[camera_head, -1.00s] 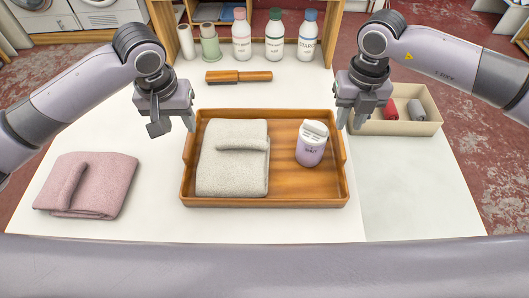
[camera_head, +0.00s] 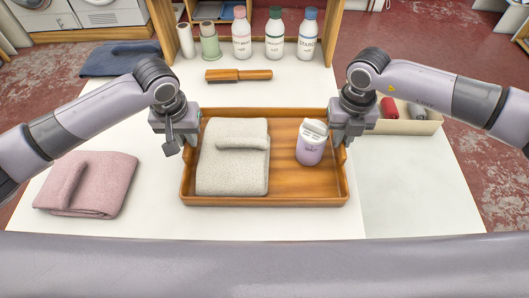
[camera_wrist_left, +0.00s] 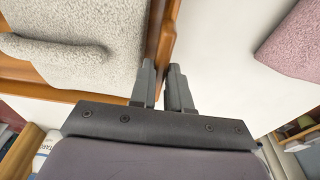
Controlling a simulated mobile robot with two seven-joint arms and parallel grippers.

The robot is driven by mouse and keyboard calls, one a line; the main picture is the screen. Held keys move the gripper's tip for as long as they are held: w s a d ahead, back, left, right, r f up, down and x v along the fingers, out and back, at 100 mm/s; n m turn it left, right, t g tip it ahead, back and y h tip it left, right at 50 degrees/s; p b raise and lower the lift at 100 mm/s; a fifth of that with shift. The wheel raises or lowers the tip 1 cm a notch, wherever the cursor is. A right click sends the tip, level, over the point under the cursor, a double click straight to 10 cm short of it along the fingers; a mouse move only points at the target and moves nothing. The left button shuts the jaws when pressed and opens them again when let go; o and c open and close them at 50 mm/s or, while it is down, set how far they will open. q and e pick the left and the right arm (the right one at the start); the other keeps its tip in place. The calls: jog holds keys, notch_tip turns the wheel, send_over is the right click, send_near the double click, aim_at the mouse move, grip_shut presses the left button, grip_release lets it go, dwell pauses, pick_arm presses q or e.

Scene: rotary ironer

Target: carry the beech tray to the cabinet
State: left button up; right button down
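The beech tray (camera_head: 265,202) lies flat on the white table, with a folded grey towel (camera_head: 225,175) and a lilac-and-white tub (camera_head: 311,150) in it. My left gripper (camera_head: 180,146) is at the tray's left end wall. In the left wrist view, the fingers (camera_wrist_left: 163,85) are close together on either side of the wooden rim (camera_wrist_left: 166,35). My right gripper (camera_head: 343,140) is at the right end wall, its fingers close together there and partly hidden by its own body. I cannot tell whether the wooden unit at the back is the cabinet.
A folded pink towel (camera_head: 88,183) lies left of the tray. A wooden-handled brush (camera_head: 238,75) and several bottles (camera_head: 274,35) stand or lie behind it. A beige bin (camera_head: 425,124) is at the right. A dark blue cloth (camera_head: 112,62) is at the back left. The table's front is clear.

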pick_arm(q)
grip_shut()
jog(key=shift+r, duration=0.15)
pick_arm(e)
jog(key=shift+r, duration=0.15)
